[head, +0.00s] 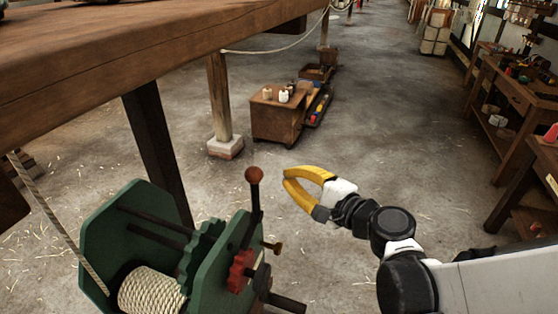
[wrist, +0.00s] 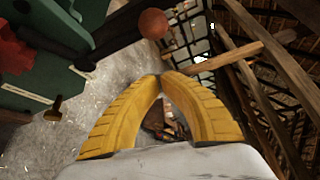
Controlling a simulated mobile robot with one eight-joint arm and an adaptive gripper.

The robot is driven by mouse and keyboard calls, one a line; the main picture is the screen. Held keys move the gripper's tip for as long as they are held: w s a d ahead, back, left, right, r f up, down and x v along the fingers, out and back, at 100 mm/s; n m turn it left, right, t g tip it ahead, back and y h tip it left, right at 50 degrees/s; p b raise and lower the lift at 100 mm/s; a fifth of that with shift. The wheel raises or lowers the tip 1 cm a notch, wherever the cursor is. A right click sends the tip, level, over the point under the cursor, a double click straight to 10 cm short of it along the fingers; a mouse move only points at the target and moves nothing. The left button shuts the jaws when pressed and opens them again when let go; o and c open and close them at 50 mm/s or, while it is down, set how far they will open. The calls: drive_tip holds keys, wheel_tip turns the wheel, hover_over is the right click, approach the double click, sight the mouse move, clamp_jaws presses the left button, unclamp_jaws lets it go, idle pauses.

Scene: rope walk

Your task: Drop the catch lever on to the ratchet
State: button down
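The green winch (head: 115,215) stands at the lower left of the head view. A dark lever (head: 254,200) with a round orange-red knob (head: 254,174) stands nearly upright at its right side. Below it is a red toothed part (head: 240,270); I cannot tell if teeth and lever touch. My gripper (head: 286,174) is right of the knob and apart from it, with yellow fingers. In the wrist view the fingertips (wrist: 161,76) meet with nothing between them. The knob (wrist: 153,23) shows just beyond them, and the red part (wrist: 14,50) is at the left edge.
White rope (head: 152,291) is wound on the winch drum. A brass knob (head: 272,247) and dark shaft stick out at its right. A heavy wooden beam (head: 150,40) is overhead at left. A wooden box (head: 280,118) stands behind.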

drive_tip(key=v, duration=0.4)
drive_tip(key=shift+s+d+p, duration=0.2)
drive_tip(key=shift+d+p, duration=0.05)
drive_tip(key=shift+p, duration=0.05)
drive_tip(key=shift+f, duration=0.1)
